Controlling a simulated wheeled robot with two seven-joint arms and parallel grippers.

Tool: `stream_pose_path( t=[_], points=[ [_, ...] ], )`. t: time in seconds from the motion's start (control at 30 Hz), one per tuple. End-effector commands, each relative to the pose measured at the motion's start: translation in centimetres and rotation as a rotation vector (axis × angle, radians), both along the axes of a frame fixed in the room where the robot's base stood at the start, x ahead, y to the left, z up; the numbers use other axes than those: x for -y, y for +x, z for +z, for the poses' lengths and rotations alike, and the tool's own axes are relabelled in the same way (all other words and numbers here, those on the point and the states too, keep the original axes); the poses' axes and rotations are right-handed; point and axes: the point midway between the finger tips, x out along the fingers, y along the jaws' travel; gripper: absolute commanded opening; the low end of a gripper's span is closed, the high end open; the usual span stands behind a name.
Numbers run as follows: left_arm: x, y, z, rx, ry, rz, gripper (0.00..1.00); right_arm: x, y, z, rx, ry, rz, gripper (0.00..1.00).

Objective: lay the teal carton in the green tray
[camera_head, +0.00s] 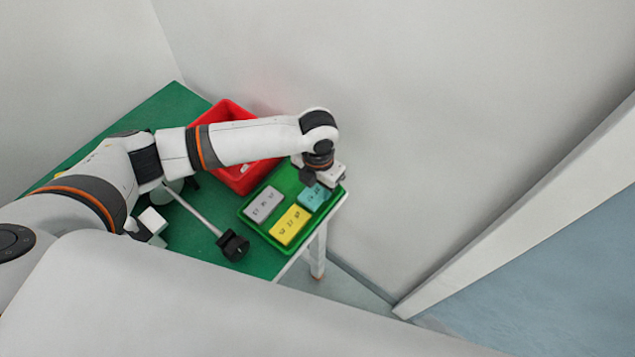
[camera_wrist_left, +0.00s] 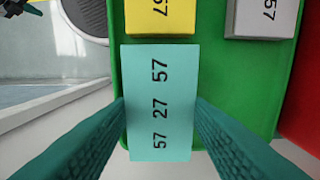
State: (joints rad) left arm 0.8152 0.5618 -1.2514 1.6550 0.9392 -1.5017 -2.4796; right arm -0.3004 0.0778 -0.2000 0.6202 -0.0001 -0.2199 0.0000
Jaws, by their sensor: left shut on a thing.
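The teal carton (camera_head: 314,197) is at the right end of the green tray (camera_head: 246,221), with dark printed numbers on its top. My left gripper (camera_head: 319,184) is above that end, shut on the carton. In the left wrist view, the fingers of my left gripper (camera_wrist_left: 160,116) hold the sides of the teal carton (camera_wrist_left: 160,85). Its near end overlaps the edge of the green tray (camera_wrist_left: 245,80) in that view. I cannot tell whether the carton touches the tray floor.
A yellow carton (camera_head: 291,225) and a grey carton (camera_head: 263,204) lie in the tray beside the teal one. A red bin (camera_head: 240,180) stands behind, partly under my left arm. A black-headed rod (camera_head: 233,245) lies left of the tray on the green tabletop (camera_head: 170,108).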

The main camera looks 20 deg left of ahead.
Motion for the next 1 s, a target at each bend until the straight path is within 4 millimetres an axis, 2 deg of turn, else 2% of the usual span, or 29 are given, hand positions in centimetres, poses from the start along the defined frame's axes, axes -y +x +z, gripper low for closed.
stream_pose_path(
  t=[1.0],
  points=[
    [-0.02, -0.02, -0.01, 0.0, 0.0, 0.0, 0.31, 0.25, 0.05, 0.63, 0.001, -0.003, 0.001, 0.0]
  ],
)
